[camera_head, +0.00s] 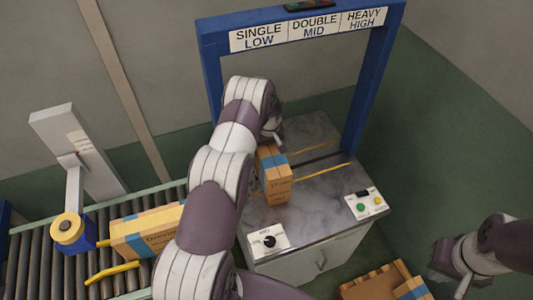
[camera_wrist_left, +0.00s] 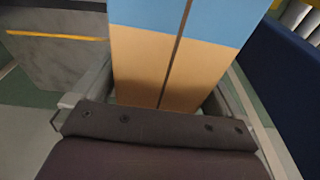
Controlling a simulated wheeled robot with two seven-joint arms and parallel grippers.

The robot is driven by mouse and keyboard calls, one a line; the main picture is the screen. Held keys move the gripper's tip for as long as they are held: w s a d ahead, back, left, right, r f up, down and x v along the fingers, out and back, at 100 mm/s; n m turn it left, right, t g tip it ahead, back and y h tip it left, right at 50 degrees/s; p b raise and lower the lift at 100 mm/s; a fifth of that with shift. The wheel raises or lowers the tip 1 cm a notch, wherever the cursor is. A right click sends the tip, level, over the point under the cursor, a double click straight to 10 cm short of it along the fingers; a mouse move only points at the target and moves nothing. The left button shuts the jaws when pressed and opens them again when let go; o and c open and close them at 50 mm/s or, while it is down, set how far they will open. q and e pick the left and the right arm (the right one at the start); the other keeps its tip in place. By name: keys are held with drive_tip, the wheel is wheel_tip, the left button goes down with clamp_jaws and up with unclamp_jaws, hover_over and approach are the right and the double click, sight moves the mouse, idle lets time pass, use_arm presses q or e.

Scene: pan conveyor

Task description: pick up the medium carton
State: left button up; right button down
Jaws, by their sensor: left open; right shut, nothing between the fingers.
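A tan carton (camera_head: 276,187) with a blue tape band stands upright on the grey marbled top of the machine. A second, longer tan carton (camera_head: 146,229) with a blue band lies on the roller conveyor, partly hidden by my left arm. My left gripper (camera_head: 271,138) is at the upright carton, mostly hidden behind my arm. In the left wrist view the carton (camera_wrist_left: 165,68) fills the space between the open fingers; I cannot tell whether they touch it. My right gripper (camera_head: 452,274) is shut and empty at the lower right, away from both cartons.
A blue frame (camera_head: 208,75) with a sign reading single low, double mid, heavy high spans the marbled top (camera_head: 318,198). A knob panel (camera_head: 268,240) and a button panel (camera_head: 365,204) sit on its front. An open cardboard box (camera_head: 372,287) is at the bottom. Rollers (camera_head: 38,262) run left.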

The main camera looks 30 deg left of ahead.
use_arm(q)
wheel_tip(320, 180, down, 2)
drive_tip(key=shift+w+a+f, duration=0.1)
drive_tip(key=shift+a+f, duration=0.05)
drive_tip(key=c, duration=1.2)
drive_tip(key=shift+w, duration=0.1)
drive_tip(key=shift+c, duration=0.5)
drive_tip(key=shift+r, duration=0.2)
